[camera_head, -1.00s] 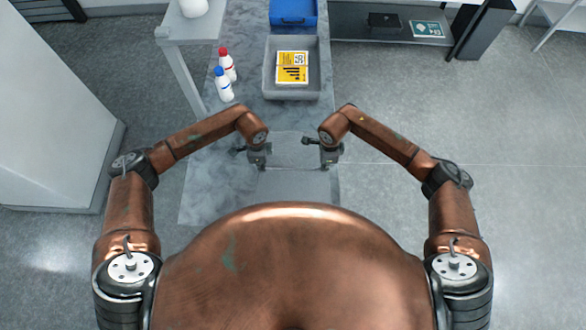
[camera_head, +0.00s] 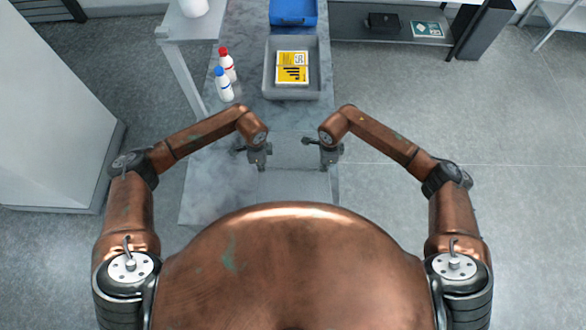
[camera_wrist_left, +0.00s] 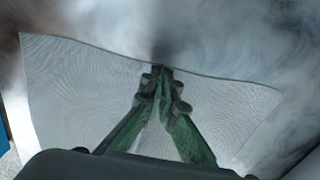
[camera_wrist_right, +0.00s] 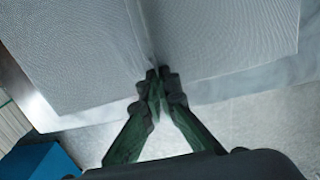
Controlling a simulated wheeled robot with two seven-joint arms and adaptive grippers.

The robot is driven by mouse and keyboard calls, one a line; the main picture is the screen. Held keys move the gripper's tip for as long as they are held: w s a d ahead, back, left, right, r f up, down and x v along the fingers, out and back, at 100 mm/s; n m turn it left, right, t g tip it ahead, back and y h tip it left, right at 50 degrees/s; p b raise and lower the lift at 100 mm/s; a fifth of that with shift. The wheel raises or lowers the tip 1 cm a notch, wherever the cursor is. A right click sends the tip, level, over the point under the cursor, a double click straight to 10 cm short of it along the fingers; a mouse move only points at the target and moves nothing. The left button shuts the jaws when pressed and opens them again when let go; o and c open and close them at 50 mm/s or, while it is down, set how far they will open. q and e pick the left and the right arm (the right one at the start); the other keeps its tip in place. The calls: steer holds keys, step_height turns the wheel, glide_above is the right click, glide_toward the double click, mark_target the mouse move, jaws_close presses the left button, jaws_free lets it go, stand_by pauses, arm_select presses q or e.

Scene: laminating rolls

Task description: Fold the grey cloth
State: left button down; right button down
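The grey cloth (camera_head: 296,184) lies on the marbled table close to my body, and my body hides its near part. My left gripper (camera_head: 256,164) is at its left side and my right gripper (camera_head: 328,160) at its right side. In the left wrist view the fingers (camera_wrist_left: 159,74) are closed together at the wavy edge of the cloth (camera_wrist_left: 85,90). In the right wrist view the fingers (camera_wrist_right: 155,76) are closed at the cloth's edge, and a crease runs from their tips into the cloth (camera_wrist_right: 220,40). Cloth between the fingertips is too small to see clearly.
A grey tray (camera_head: 268,72) with a yellow-labelled box (camera_head: 292,68) stands beyond the cloth. A blue container (camera_head: 292,13) is behind it. Two white bottles, one red-capped (camera_head: 228,66) and one blue-capped (camera_head: 223,87), stand at left. The table (camera_head: 212,165) left of the cloth is clear.

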steer(key=shift+s+d+f, duration=0.1)
steer(key=shift+s+f, duration=0.05)
